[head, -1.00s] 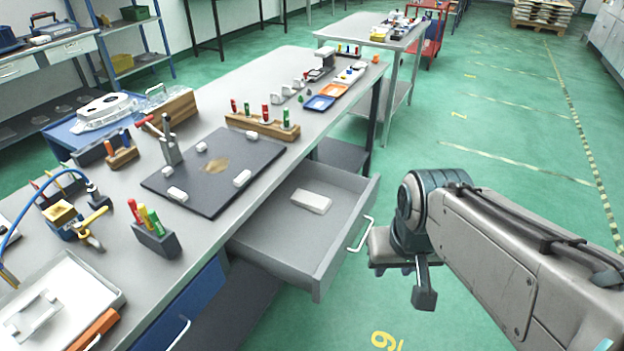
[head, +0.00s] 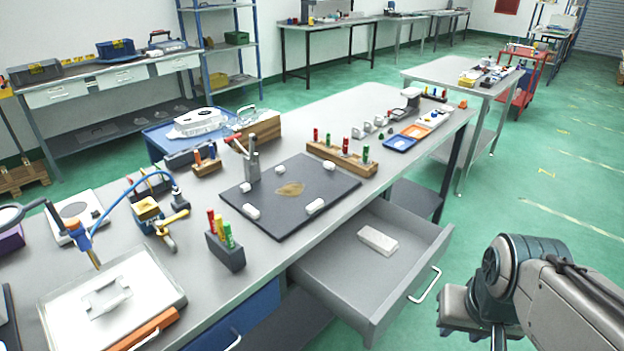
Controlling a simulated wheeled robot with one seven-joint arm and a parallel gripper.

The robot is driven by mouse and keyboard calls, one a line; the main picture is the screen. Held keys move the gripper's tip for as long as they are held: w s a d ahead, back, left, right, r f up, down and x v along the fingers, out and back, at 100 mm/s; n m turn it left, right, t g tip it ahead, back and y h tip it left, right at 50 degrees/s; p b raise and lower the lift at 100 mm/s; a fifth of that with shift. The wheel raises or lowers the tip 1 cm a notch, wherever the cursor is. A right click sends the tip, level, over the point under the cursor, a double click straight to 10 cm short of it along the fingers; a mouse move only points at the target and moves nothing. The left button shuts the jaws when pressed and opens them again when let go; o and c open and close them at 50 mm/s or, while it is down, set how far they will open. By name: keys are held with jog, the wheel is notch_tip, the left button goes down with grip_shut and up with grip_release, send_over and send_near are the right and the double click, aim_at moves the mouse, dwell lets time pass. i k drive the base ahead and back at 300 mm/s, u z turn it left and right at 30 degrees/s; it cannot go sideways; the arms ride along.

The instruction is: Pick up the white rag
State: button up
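A white, flat rectangular item (head: 377,240), which looks like the folded white rag, lies in the open grey drawer (head: 335,283) under the workbench. Nothing else shows in the drawer. My gripper (head: 480,325) is at the lower right, to the right of the drawer and apart from it. Its lower end is cut off by the picture's edge, so I cannot tell whether its fingers are open or shut. I see nothing held in its visible part.
The workbench (head: 285,235) carries a dark mat (head: 262,215) with small white pieces, a marker holder (head: 226,250), a wooden rack (head: 340,160) and a white tray (head: 150,270). The drawer's handle (head: 427,287) juts out. Green floor (head: 500,215) is free to the right.

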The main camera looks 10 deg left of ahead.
aim_at(380, 243)
jog(key=z, duration=1.25)
jog(key=i, duration=2.2)
jog(key=u, duration=3.7)
jog(key=i, duration=0.5)
jog(key=u, duration=0.1)
